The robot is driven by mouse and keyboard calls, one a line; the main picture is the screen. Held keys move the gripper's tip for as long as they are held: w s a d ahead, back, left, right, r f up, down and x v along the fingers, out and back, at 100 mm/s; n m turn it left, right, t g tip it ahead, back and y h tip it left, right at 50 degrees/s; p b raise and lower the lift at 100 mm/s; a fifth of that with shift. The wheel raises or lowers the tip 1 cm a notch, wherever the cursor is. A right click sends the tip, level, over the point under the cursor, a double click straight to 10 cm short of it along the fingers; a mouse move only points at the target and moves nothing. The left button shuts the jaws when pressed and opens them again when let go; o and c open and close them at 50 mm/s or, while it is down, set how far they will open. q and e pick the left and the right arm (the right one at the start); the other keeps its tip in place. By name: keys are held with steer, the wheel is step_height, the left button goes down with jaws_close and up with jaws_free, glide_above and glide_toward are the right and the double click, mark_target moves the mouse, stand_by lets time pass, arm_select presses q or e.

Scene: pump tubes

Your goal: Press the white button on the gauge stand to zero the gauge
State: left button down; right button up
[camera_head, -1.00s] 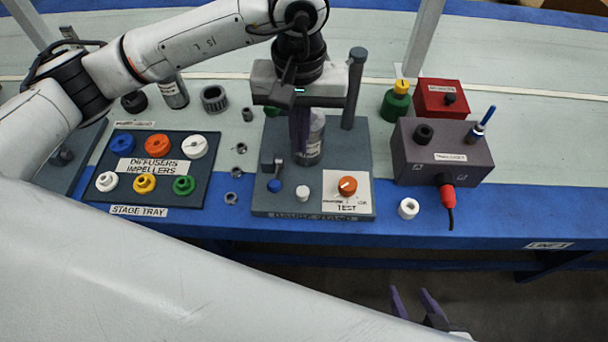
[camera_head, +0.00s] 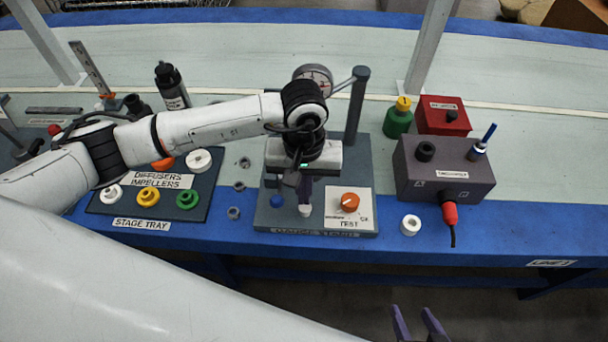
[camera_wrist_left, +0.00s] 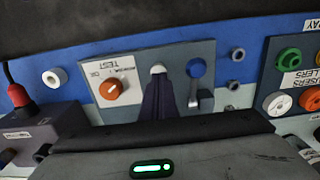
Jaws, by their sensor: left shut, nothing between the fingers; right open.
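The gauge stand (camera_head: 272,222) is a grey plate with a post at the back right, and the round gauge (camera_head: 315,76) shows behind my left wrist. The white button (camera_head: 304,211) is near the plate's front edge, between a blue knob (camera_head: 277,201) and an orange TEST knob (camera_head: 350,202). My left gripper (camera_head: 304,196) is shut and empty, pointing down with its tips at or just above the button. In the left wrist view the button (camera_wrist_left: 158,70) shows right at the fingertips (camera_wrist_left: 158,82); contact cannot be told. My right gripper (camera_head: 417,322) is open, in front of the table.
The stage tray (camera_head: 103,208) with coloured parts lies left of the stand. A grey box (camera_head: 442,185) with a red plug, a red box (camera_head: 462,118) and a green bottle (camera_head: 397,122) stand to the right. A white ring (camera_head: 410,225) lies near the front edge.

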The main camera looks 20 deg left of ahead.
arm_select(q)
steer(key=shift+f, duration=0.95)
